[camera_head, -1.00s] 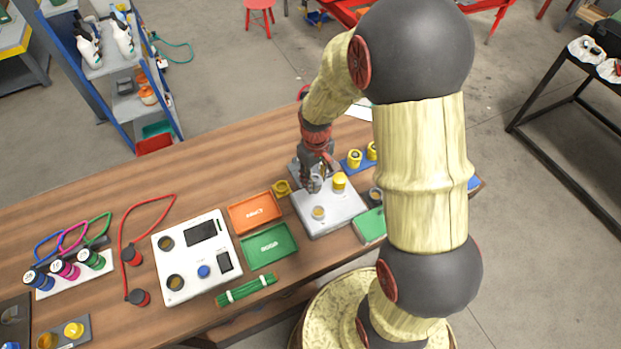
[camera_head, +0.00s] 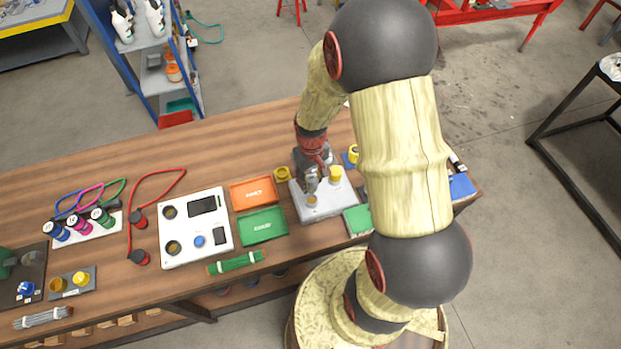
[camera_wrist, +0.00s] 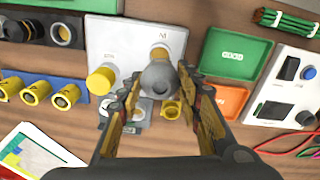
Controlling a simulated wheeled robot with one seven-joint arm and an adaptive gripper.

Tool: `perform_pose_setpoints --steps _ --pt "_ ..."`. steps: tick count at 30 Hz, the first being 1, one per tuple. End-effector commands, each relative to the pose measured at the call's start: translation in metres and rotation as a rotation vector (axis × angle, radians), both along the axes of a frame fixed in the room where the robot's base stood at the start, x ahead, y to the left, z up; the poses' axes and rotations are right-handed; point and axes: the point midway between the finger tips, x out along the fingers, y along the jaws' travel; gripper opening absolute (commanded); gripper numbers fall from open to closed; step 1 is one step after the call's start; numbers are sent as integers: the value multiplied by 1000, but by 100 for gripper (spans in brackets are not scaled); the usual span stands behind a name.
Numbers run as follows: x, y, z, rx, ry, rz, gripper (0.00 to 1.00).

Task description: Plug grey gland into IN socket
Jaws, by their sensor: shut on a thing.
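My gripper (camera_head: 311,180) is shut on the grey gland (camera_wrist: 159,78), whose rounded dark-grey end faces the wrist camera. The pump block (camera_head: 323,212), pale grey, lies below; its bare top also shows in the wrist view (camera_wrist: 122,40). The IN socket (camera_head: 312,201) is a tan ring near the block's front edge. In the wrist view the gland overlaps the socket beside the IN label, so I cannot tell whether it is inside or just above. A yellow gland (camera_head: 335,174) stands in the block beside my gripper and also shows in the wrist view (camera_wrist: 101,79).
A yellow square fitting (camera_head: 282,174) sits left of the block. An orange tray (camera_head: 253,193) and a green tray (camera_head: 263,226) lie further left, with a white panel (camera_head: 195,229) beyond. A blue rack (camera_wrist: 42,101) of yellow glands stands close to the block.

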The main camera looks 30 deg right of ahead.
Motion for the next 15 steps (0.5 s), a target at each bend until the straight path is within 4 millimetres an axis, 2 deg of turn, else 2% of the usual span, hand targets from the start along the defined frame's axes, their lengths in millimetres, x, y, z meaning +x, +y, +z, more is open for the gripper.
perform_pose_setpoints --steps 15 --pt "0 0 -41 0 1 2 4"
